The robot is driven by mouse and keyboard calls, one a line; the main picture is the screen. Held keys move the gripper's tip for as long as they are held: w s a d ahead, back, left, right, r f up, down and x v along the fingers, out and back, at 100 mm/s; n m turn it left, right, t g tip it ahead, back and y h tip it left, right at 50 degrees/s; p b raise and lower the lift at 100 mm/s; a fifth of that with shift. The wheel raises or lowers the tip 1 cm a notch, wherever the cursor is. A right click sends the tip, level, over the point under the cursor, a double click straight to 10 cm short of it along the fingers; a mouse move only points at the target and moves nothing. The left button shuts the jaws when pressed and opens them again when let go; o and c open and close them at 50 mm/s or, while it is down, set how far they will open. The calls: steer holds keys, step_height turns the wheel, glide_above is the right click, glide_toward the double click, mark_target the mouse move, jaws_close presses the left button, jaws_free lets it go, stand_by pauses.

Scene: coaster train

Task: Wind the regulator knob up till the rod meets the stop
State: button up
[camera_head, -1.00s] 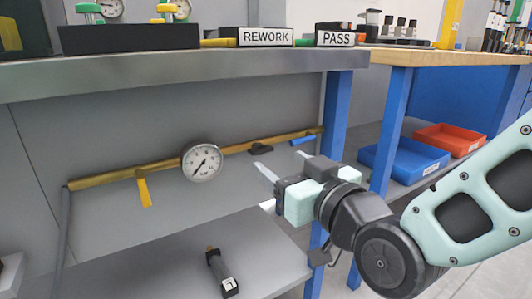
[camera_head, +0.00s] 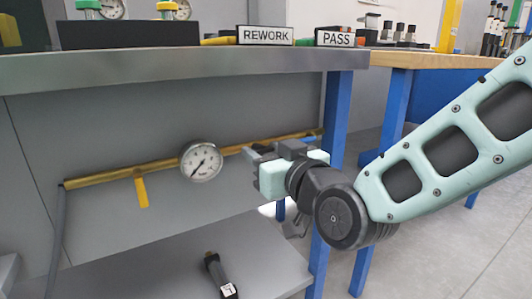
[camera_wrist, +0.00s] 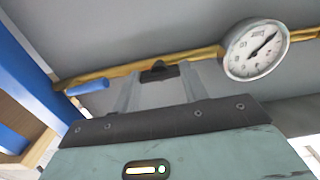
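A small black knob-like part (camera_wrist: 158,70) sits on the brass pipe (camera_wrist: 105,78) in the wrist view; I take it to be the regulator knob. My gripper (camera_wrist: 160,84) is open, with one pale finger on each side of it in that view. I cannot tell if the fingers touch it. In the head view my gripper (camera_head: 252,151) is at the pipe, right of the gauge, and hides the knob. The round white gauge (camera_head: 201,161) hangs on the pipe, its needle pointing lower left; it also shows in the wrist view (camera_wrist: 250,55). I cannot make out a rod or stop.
A yellow lever (camera_head: 141,192) hangs from the pipe left of the gauge. A blue lever (camera_wrist: 88,87) is beside the knob. A black tool (camera_head: 221,275) lies on the lower shelf. The bench top (camera_head: 170,64) overhangs the pipe; a blue leg (camera_head: 334,130) stands close to my gripper.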

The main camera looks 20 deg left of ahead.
steer(key=shift+m, duration=0.4)
steer(key=m, duration=0.3)
steer(key=shift+m, duration=0.3)
steer(key=shift+w+d+m+p, duration=0.1)
steer(key=shift+m+p, duration=0.4)
steer(key=shift+m, duration=1.7)
steer(key=o, duration=1)
